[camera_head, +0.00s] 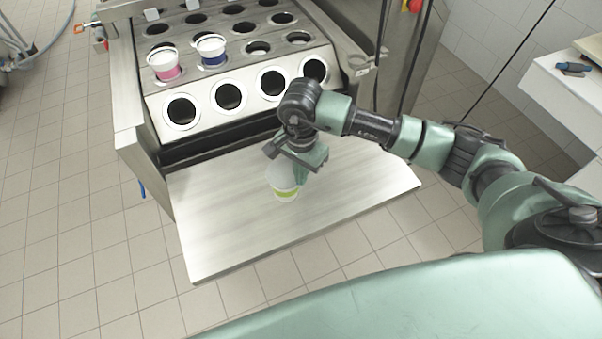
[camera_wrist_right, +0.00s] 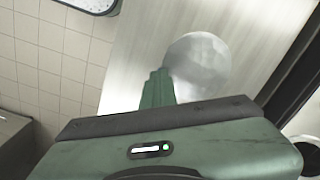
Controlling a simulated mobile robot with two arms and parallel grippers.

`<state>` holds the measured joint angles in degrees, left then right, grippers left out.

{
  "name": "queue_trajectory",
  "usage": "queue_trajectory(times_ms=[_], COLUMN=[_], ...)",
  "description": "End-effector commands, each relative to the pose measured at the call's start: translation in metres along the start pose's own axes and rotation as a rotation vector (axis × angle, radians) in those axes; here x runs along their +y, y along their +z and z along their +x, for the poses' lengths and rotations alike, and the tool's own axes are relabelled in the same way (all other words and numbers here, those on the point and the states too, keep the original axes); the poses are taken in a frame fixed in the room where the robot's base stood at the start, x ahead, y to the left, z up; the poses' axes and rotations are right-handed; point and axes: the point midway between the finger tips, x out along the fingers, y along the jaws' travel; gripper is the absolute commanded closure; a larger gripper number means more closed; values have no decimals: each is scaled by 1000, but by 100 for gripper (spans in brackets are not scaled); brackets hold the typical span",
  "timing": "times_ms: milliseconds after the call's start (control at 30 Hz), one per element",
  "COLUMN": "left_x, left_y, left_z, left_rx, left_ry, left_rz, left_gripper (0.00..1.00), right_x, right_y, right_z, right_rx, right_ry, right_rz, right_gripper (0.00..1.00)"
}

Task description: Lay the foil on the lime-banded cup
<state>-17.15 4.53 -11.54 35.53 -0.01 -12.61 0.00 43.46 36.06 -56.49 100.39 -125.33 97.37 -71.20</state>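The lime-banded cup (camera_head: 286,194) stands upright on the steel shelf, a white cup with a yellow-green band near its base. My right gripper (camera_head: 303,170) is just above and to the right of it and hides part of its top. In the wrist view a pale, crinkled round foil (camera_wrist_right: 200,62) lies at the tips of the right gripper's fingers (camera_wrist_right: 158,82). The fingers are close together, with the foil's left edge at their tips. The foil overlaps the cup from above; whether it touches the rim cannot be told. My left gripper is not in view.
The steel shelf (camera_head: 225,235) has free room around the cup. Behind it is a panel of round holes (camera_head: 229,96), with a pink-banded cup (camera_head: 165,65) and a blue-banded cup (camera_head: 211,50). A white table (camera_head: 562,90) stands at the right.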

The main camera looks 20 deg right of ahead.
Motion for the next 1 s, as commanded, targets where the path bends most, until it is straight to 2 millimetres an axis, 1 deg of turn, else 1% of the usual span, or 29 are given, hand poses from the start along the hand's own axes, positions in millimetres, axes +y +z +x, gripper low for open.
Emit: queue_trajectory(times_ms=[500,600,900,1000], left_x=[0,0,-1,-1], left_y=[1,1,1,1], left_z=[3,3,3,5], left_rx=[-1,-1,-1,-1], left_ry=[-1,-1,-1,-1], left_rz=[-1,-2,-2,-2], left_gripper=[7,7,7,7], right_x=[0,0,0,-1], right_y=[0,0,0,-1], right_z=[1,1,0,-4], right_rx=[0,0,0,2], right_ry=[1,1,0,-2], right_rz=[0,0,0,1], right_gripper=[100,76,76,76])
